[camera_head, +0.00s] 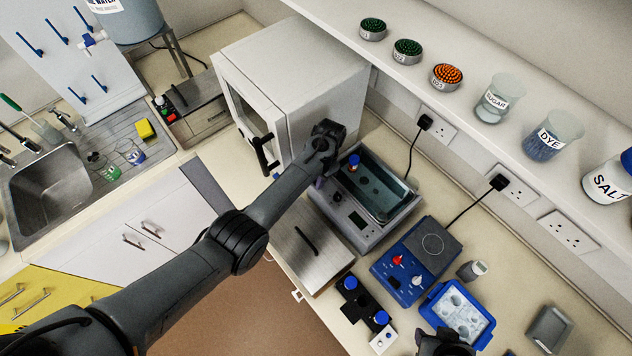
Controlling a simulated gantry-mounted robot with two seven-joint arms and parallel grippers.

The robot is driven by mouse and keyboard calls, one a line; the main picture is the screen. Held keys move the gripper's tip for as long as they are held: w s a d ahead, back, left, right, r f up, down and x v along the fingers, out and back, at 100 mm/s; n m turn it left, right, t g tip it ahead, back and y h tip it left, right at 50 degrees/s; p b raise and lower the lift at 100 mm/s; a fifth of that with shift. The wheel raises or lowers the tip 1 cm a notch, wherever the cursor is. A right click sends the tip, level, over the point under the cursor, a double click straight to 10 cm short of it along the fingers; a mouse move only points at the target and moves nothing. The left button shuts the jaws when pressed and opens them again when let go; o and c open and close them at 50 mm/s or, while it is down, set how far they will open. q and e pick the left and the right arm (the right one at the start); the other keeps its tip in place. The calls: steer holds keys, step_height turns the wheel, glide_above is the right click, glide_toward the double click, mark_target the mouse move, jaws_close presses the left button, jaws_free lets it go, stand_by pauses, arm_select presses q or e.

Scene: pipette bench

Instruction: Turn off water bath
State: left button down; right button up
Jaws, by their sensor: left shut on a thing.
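The water bath (383,233) is a grey box with an open basin of water, standing on the bench right of the white oven-like cabinet. A dark display and small controls (357,219) show on its front panel. A blue-capped bottle (353,161) stands in the basin's far left corner. My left gripper (319,177) is at the bath's left end, seen from above and mostly hidden by my own wrist. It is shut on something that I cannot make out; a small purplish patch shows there. My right gripper (446,344) is only partly in view at the bottom edge; its jaws are unclear.
A metal lid (293,262) with a dark handle lies left of the bath. The white cabinet (297,75) stands close behind my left wrist. A blue hotplate stirrer (425,262), an ice tray (473,302) and a black bottle rack (361,308) stand to the right and front.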

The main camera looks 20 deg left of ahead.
steer(key=shift+f, duration=0.3)
arm_select(q)
steer(key=c, duration=1)
jaws_free()
arm_select(e)
steer(key=shift+a, duration=0.1)
arm_select(q)
steer(key=p+v, duration=0.5)
steer(key=v, duration=0.5)
steer(key=shift+w+d+r+p, duration=0.2)
steer(key=shift+r+p, duration=0.15)
arm_select(e)
step_height(320, 180, up, 6)
steer(key=shift+f, duration=0.1)
